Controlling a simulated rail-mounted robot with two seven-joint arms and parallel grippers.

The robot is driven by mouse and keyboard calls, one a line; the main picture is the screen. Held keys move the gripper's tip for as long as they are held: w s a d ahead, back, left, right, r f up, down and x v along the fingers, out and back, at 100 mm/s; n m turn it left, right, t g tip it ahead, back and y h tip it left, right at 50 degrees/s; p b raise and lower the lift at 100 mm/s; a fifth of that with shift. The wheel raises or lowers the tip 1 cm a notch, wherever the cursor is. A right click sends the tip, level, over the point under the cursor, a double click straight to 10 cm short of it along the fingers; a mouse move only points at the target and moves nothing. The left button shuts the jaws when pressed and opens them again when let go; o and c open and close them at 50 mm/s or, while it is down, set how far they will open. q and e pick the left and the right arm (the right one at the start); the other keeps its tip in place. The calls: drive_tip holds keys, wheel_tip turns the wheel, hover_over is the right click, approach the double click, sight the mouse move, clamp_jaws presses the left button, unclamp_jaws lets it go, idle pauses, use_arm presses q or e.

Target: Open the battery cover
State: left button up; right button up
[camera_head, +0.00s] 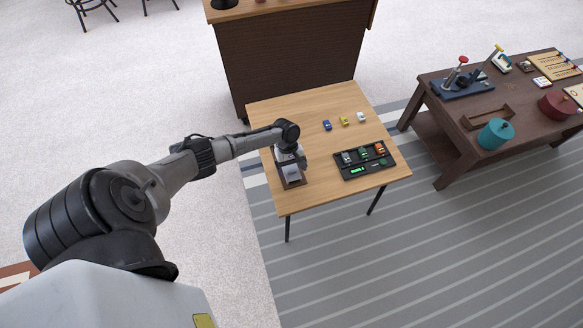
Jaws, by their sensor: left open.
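A small device with a brown edge (294,185) and a grey top lies at the left side of the light wooden table (330,200). Which part of it is the battery cover is too small to tell. My left gripper (291,163) is open and points down over this device, hiding its far part. I cannot tell whether the fingers touch it. A black tray (349,175) to the right holds several small coloured items and a lit green display (357,170). My right gripper is out of view.
Small blue (326,125), yellow (345,121) and white (361,117) items stand near the table's back. A dark wooden table (440,107) at the right carries a teal pot (495,134), a red pot (556,105) and other objects. The light table's front right is clear.

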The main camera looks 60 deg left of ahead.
use_arm(q)
drive_tip(key=p+v, duration=0.4)
drive_tip(key=v, duration=1)
drive_tip(key=shift+p, duration=0.3)
